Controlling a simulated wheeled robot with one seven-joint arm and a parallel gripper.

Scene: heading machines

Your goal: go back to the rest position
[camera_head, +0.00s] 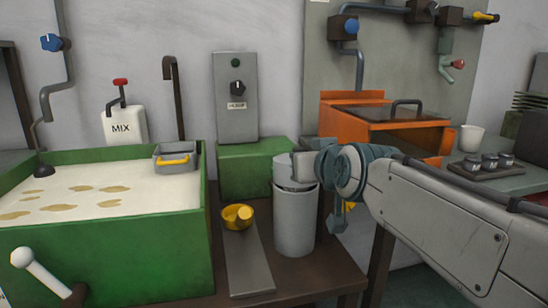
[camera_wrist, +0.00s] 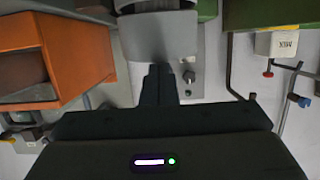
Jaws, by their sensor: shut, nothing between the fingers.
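My gripper (camera_wrist: 160,72) shows in the wrist view with its dark fingers together and nothing between them. A pale grey cylinder (camera_wrist: 160,36) is just beyond the fingertips in that view; I cannot tell whether they touch. In the head view my arm reaches in from the right, and its wrist is at the upper part of the grey cylinder (camera_head: 294,225), which stands on the brown table (camera_head: 330,276). The fingers themselves are not clear there.
A green vat (camera_head: 110,250) of pale liquid stands left, with a grey basket (camera_head: 177,157) at its rim. A yellow cup (camera_head: 238,217) sits on a grey strip (camera_head: 248,262). An orange machine (camera_head: 345,125) stands behind my arm. A white cup (camera_head: 471,138) is at the right.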

